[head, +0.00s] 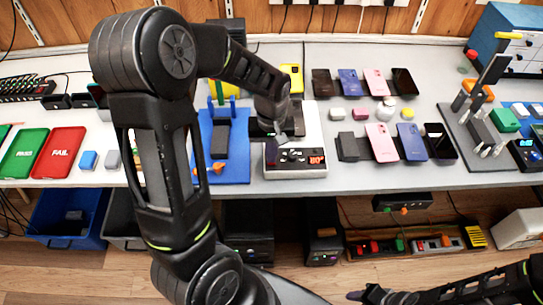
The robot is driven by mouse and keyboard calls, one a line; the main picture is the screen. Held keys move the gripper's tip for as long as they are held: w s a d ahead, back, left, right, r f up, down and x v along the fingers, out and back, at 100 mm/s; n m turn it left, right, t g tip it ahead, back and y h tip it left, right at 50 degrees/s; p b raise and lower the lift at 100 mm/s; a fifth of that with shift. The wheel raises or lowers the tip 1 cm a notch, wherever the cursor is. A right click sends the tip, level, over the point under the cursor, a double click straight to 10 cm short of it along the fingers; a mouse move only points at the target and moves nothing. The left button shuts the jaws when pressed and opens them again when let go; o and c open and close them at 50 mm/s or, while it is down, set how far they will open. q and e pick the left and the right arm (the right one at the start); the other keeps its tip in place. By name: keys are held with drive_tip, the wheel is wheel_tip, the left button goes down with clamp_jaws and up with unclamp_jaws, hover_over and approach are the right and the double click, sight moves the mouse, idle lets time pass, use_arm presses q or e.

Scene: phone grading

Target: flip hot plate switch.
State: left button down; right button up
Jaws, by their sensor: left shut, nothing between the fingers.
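The hot plate (313,125) is a white box near the front edge of the bench, right of the blue mat. Its front panel has a lit red display (316,160) and small dark controls. I cannot tell which control is the switch or how it is set. My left gripper (281,136) points down over the hot plate, just behind the front panel. It is shut and empty. I cannot tell whether its tips touch the panel. My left arm hides part of the scene to the left. My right gripper (368,294) is low at the bottom right, off the bench; its fingers are unclear.
A blue mat (237,171) with a clamp stands left of the hot plate. Several phones (381,142) lie to the right. Green and red trays (62,152) are at far left. A tool stand (467,130) is at right. Bench space before the phones is clear.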

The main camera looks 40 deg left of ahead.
use_arm(q)
drive_tip(key=shift+r+p, duration=2.35)
drive_tip(key=shift+r, duration=1.05)
